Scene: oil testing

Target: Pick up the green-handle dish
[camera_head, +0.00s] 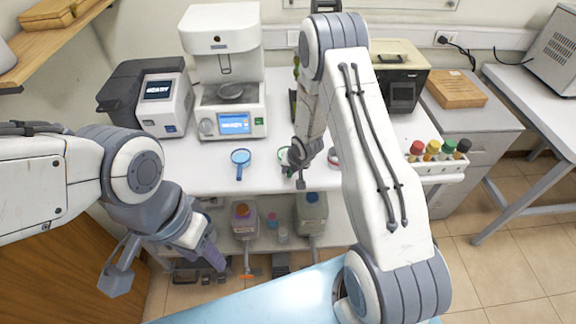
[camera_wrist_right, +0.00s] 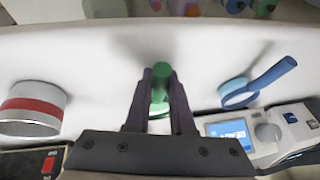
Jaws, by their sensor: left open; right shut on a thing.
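The green-handle dish (camera_head: 283,153) is on the white table, mostly hidden by my right gripper in the head view. In the right wrist view its green handle (camera_wrist_right: 162,70) is between the dark fingers of my right gripper (camera_wrist_right: 160,82), which is shut on it. A bit of green rim shows beyond the handle. I cannot tell whether the dish is lifted off the table. In the head view my right gripper (camera_head: 300,170) points down near the table's front edge. My left gripper (camera_head: 165,270) is open and empty, low in front of the table at the left.
A blue-handle dish (camera_head: 240,158) lies to the left. A white machine with a screen (camera_head: 235,123) stands behind it. A red-banded round container (camera_wrist_right: 33,108) is on the other side of the dish. A rack of colored-cap bottles (camera_head: 438,160) is at the right. A lower shelf holds bottles.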

